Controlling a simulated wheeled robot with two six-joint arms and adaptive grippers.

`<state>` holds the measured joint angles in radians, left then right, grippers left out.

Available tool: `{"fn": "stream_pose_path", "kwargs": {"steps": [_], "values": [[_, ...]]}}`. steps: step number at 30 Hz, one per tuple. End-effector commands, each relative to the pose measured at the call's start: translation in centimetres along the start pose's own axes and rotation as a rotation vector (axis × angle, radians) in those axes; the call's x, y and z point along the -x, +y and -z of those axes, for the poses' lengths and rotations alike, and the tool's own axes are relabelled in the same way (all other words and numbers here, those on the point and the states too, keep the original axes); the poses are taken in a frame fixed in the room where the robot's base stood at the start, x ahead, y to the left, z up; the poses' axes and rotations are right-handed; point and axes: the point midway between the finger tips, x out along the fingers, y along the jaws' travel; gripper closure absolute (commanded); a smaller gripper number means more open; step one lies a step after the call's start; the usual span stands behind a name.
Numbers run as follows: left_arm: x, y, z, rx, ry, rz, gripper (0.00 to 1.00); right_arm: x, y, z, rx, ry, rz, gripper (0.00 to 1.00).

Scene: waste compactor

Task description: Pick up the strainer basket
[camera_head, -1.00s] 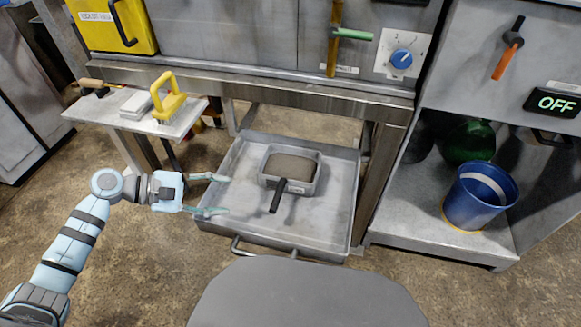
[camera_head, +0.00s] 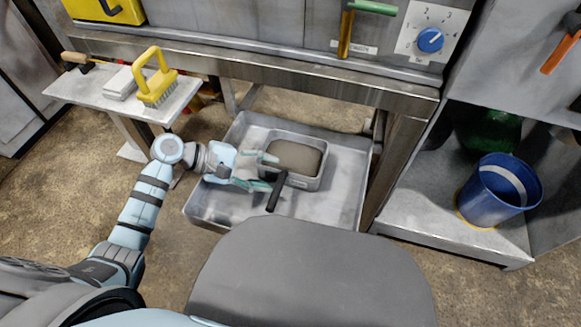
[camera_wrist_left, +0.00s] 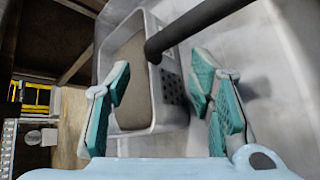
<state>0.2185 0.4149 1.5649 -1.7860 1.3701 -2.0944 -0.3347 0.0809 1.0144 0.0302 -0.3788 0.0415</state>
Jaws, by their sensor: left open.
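The strainer basket (camera_head: 312,168) is a grey metal box with a brownish-grey filling and a black handle (camera_head: 274,192) pointing toward me. It sits in a wide metal tray (camera_head: 345,195) under the machine. My left gripper (camera_head: 272,172) is open at the basket's left side, close to the handle. In the left wrist view, the basket's perforated wall (camera_wrist_left: 172,85) and the black handle (camera_wrist_left: 190,30) show ahead of the gripper (camera_wrist_left: 160,100), between and beyond its teal-padded fingers. I cannot tell whether a finger touches the basket. My right gripper is not in view.
A blue bucket (camera_head: 497,190) stands on the low shelf at the right, near a green bottle (camera_head: 490,130). A small side table (camera_head: 75,88) at the left holds a yellow brush (camera_head: 155,80). The machine's front beam (camera_head: 250,68) runs above the tray's back.

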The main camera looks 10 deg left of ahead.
Motion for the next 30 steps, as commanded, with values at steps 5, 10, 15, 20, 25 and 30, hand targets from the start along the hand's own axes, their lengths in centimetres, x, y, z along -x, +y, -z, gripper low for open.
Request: {"fn": "stream_pose_path", "kwargs": {"steps": [5,10,15,20,25,30], "values": [[-3.6,0.0,0.2,0.001,-0.003,-0.003,0.51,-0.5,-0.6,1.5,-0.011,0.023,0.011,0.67],[-4.5,0.1,0.1,0.000,0.000,-0.001,0.51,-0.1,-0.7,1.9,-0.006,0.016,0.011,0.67],[-4.4,0.1,0.1,0.000,0.000,-0.001,0.61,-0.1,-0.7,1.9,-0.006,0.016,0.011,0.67],[-4.4,0.1,0.1,0.001,0.000,-0.001,0.87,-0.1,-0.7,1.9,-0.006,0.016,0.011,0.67],[-4.4,0.1,0.1,0.001,0.000,-0.001,1.00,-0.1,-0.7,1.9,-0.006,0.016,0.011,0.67],[-4.4,0.3,0.0,-0.001,-0.002,-0.004,1.00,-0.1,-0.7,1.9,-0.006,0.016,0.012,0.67]]}}
